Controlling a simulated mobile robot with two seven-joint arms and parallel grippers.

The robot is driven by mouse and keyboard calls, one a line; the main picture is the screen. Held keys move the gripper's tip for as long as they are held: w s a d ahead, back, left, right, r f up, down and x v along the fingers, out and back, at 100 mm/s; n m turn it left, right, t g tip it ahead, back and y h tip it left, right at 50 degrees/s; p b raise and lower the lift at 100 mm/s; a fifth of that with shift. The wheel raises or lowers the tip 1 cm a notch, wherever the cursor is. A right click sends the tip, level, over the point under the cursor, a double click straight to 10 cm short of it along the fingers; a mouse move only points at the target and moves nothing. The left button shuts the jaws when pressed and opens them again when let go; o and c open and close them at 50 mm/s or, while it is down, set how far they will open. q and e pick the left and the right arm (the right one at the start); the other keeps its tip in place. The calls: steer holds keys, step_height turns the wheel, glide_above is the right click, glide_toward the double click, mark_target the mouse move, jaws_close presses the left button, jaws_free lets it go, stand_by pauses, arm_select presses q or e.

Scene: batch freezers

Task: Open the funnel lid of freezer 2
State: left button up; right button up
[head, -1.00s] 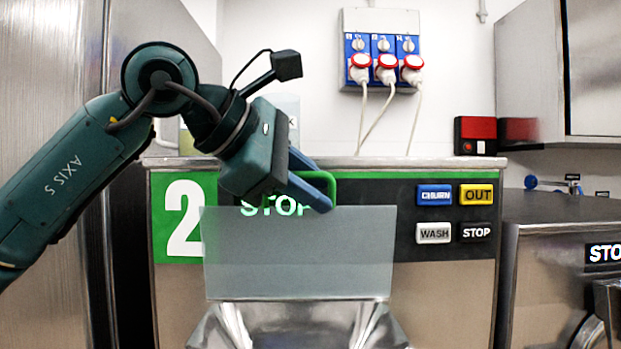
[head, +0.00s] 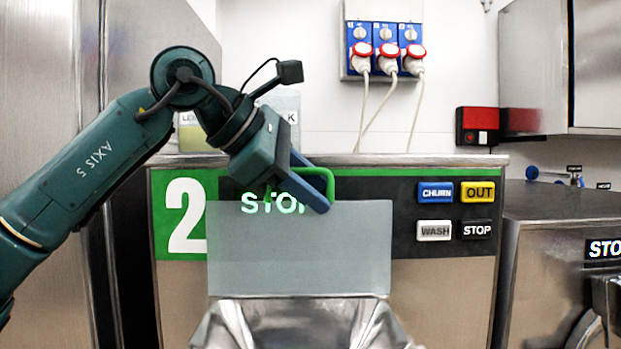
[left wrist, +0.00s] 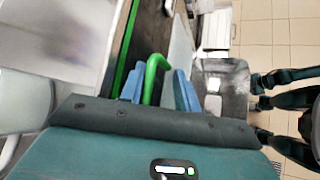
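The funnel lid (head: 300,265) of freezer 2 is a translucent grey panel. It stands about upright in front of the freezer, above the shiny metal funnel (head: 235,325). Its green handle (head: 331,180) is at the top edge, partly hidden by my fingers. My left gripper (head: 318,190) is at the handle. My right gripper is not in the head view.
Freezer 2 (head: 450,290) has CHURN, OUT, WASH and STOP buttons on its right. Another metal freezer (head: 550,265) stands to the right. Sockets with plugs (head: 385,50) and a red box (head: 477,126) are on the wall. A metal cabinet (head: 535,60) hangs at upper right.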

arm_select(q)
steer(key=shift+w+f, duration=0.1)
steer(key=shift+r, duration=0.2)
steer(key=shift+r, duration=0.1)
steer(key=b+v, duration=0.1)
steer(key=v, duration=1.2)
steer(key=shift+b, duration=0.35)
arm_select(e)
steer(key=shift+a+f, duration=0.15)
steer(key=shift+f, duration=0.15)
arm_select(q)
steer(key=shift+a, duration=0.1)
